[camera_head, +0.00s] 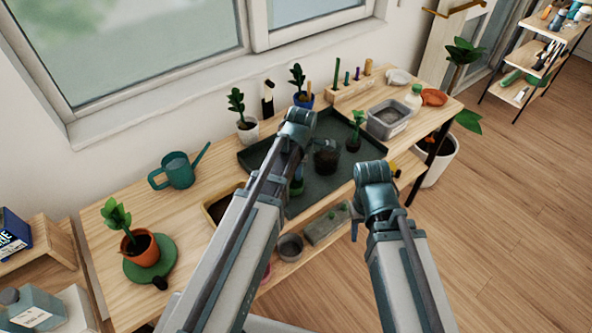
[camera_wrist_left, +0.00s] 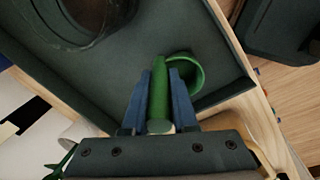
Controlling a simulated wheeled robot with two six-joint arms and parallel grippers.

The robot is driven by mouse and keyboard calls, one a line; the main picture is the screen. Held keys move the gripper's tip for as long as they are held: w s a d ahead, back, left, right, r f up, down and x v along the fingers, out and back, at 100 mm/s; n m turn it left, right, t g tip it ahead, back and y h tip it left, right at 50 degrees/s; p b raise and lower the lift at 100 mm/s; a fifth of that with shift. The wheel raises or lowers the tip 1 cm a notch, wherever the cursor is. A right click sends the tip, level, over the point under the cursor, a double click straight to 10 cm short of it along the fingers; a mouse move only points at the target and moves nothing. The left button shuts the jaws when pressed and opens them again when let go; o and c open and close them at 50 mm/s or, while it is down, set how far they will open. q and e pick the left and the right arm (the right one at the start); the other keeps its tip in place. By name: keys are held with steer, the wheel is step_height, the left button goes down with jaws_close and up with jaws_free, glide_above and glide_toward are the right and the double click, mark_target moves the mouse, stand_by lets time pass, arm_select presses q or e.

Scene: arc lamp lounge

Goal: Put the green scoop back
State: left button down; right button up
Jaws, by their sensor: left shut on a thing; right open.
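The green scoop shows in the left wrist view (camera_wrist_left: 159,92), its handle between the two blue fingers of my left gripper (camera_wrist_left: 160,100) and its round cup beside the right finger. My left gripper is shut on it, over the dark potting tray (camera_wrist_left: 130,75). In the head view my left gripper (camera_head: 297,178) points down over the front left part of the tray (camera_head: 330,192); the scoop is mostly hidden there by my arm. My right gripper (camera_head: 355,222) is open and empty, in front of the bench's front edge.
A wooden rack (camera_head: 350,94) with upright sticks stands behind the tray. A dark pot (camera_head: 326,160) and a seedling (camera_head: 355,135) are on the tray. A grey tub (camera_head: 388,120) is at right, a teal watering can (camera_head: 178,170) at left. Bench top near the can is clear.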

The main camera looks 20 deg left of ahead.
arm_select(q)
steer(key=shift+f, duration=0.15)
steer(key=c, duration=0.7)
jaws_free()
steer(key=shift+a, duration=0.1)
step_height(320, 180, up, 12)
steer(key=s+p, duration=0.2)
steer(key=p, duration=1)
steer(key=shift+s+d+m+g, duration=0.3)
steer(key=shift+s+d+m, duration=1.75)
steer(key=shift+m, duration=2.1)
steer(key=shift+s+d+m+g, duration=0.3)
steer(key=shift+s+d+m, duration=1)
steer(key=shift+s+m, duration=2.25)
steer(key=shift+s+d+m+g, duration=0.3)
steer(key=shift+s+d+m, duration=1.4)
steer(key=shift+m, duration=3.1)
